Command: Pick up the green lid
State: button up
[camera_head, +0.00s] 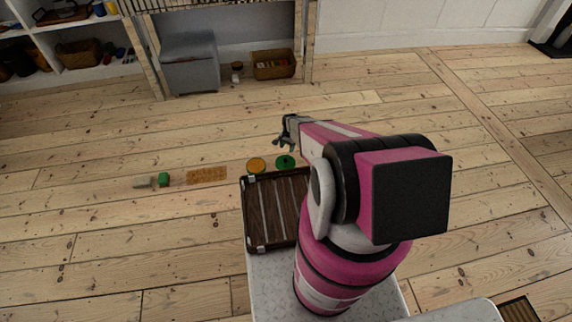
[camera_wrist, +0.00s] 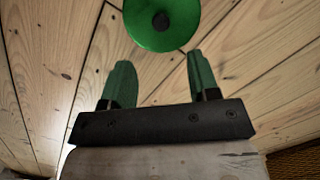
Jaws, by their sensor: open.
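The green lid (camera_head: 285,162) is a round green disc with a dark knob at its centre. It lies on the floorboards just beyond the dark wooden tray. In the wrist view the green lid (camera_wrist: 161,24) is at the top centre, partly cut off by the frame edge, beyond the fingertips. My gripper (camera_head: 283,143) hangs over the floor near the lid in the head view. In the wrist view my gripper (camera_wrist: 160,76) has its two green fingers spread apart with only floor between them. It is open, empty and apart from the lid.
An orange-topped round thing (camera_head: 256,166) lies left of the lid. The slatted tray (camera_head: 244,212) sits on my base. A brown mat-like piece (camera_head: 206,175), a green block (camera_head: 163,179) and a pale block (camera_head: 142,182) lie further left. The floor to the right is clear.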

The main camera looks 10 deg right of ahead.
send_over(284, 161)
jog(key=w+d, duration=0.1)
jog(key=f, duration=0.4)
jog(key=shift+w+d+f, duration=0.2)
jog(key=shift+f, duration=0.05)
jog(key=shift+s+a+f, duration=0.1)
jog(key=shift+s+f, duration=0.05)
jog(key=shift+f, duration=1.2)
jog(key=shift+s+a+f, duration=0.1)
jog(key=shift+s+f, duration=0.05)
jog(key=shift+f, duration=1.15)
jog(key=shift+c, duration=0.3)
jog(key=shift+r, duration=0.1)
jog(key=c, duration=0.9)
